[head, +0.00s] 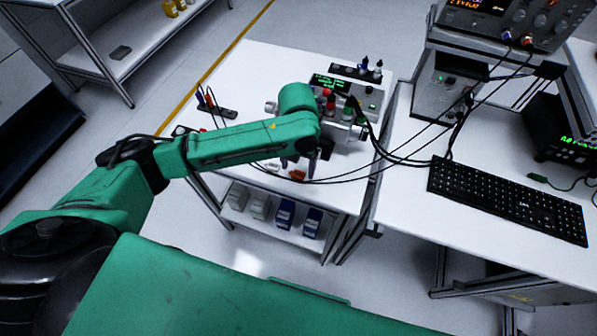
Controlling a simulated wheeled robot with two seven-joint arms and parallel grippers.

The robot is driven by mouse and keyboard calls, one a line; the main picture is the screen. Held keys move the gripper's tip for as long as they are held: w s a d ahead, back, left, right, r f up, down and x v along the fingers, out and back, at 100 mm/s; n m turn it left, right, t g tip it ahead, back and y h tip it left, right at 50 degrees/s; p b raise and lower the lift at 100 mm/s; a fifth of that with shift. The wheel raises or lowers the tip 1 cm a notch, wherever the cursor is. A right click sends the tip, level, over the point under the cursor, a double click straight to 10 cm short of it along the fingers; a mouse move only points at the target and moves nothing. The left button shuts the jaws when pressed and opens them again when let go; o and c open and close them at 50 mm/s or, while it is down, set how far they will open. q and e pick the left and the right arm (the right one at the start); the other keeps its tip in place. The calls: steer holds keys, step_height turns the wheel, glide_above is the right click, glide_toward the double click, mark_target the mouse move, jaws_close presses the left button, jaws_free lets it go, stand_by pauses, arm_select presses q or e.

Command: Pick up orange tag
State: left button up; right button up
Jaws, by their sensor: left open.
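A small orange tag (297,175) lies on the white table (345,198) near its front edge. My left gripper (299,163) points down just above and beside the tag. Its dark fingers are apart and nothing shows between them. Whether a fingertip touches the tag is too small to tell. My left arm reaches in from the left over the table. My right gripper is not seen.
A bench device (353,88) with cables stands behind the gripper. A black cable runs across the table near the tag. Pens and a dark holder (218,110) lie at left. A keyboard (508,200) is on the right table. Bins (285,213) sit on the lower shelf.

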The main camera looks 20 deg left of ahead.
mark_target(298, 175)
arm_select(q)
steer(key=shift+f, duration=1.6)
jaws_close()
steer(key=shift+r, duration=0.15)
